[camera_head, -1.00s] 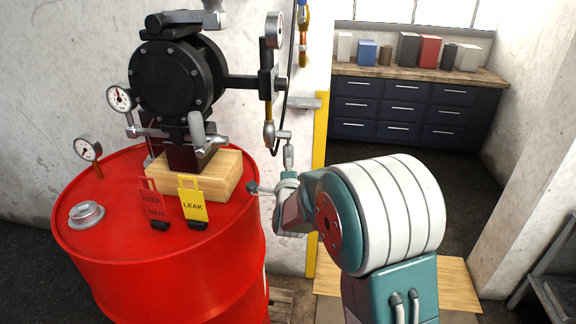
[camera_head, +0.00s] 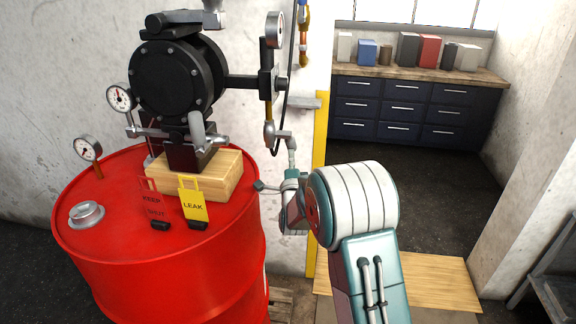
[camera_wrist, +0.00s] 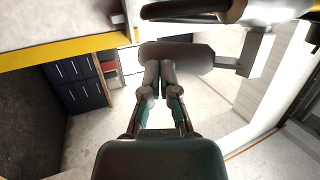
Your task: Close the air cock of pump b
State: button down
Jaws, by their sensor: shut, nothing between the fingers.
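The black pump (camera_head: 178,75) stands on a wooden block on the red drum. At its right, an air pipe with a gauge (camera_head: 274,30) runs down to a grey fitting with a short lever (camera_head: 281,134), which looks like the air cock. No label shows which pump this is. My gripper (camera_head: 291,146) points up just below and right of this lever. In the wrist view my gripper (camera_wrist: 158,66) is shut and empty, its tips overlapping a rounded grey handle (camera_wrist: 196,57). I cannot tell whether they touch it.
A yellow LEAK tag (camera_head: 193,204), a red tag (camera_head: 153,208), a pressure gauge (camera_head: 88,149) and a grey cap (camera_head: 87,214) are on the drum (camera_head: 160,275). A black hose hangs beside the air pipe. A wall edge with a yellow strip (camera_head: 319,150) stands close behind my gripper.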

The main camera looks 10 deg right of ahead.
aim_at(294, 149)
jog(key=shift+w+d+r+n+t, duration=0.25)
jog(key=shift+w+r+t, duration=0.15)
jog(key=shift+w+t, duration=0.2)
jog(key=shift+w+d+r+n+t, duration=0.2)
jog(key=shift+w+d+r+t, duration=0.05)
jog(key=shift+w+r+t, duration=0.25)
jog(key=shift+w+d+r+n+t, duration=0.25)
jog(key=shift+w+r+t, duration=0.1)
jog(key=shift+w+t, duration=0.3)
jog(key=shift+w+d+r+n+t+y, duration=0.2)
jog(key=shift+w+r+n+t+y, duration=0.25)
jog(key=shift+t, duration=0.2)
jog(key=shift+r, duration=0.35)
jog(key=shift+w+r, duration=0.1)
jog(key=shift+w, duration=0.05)
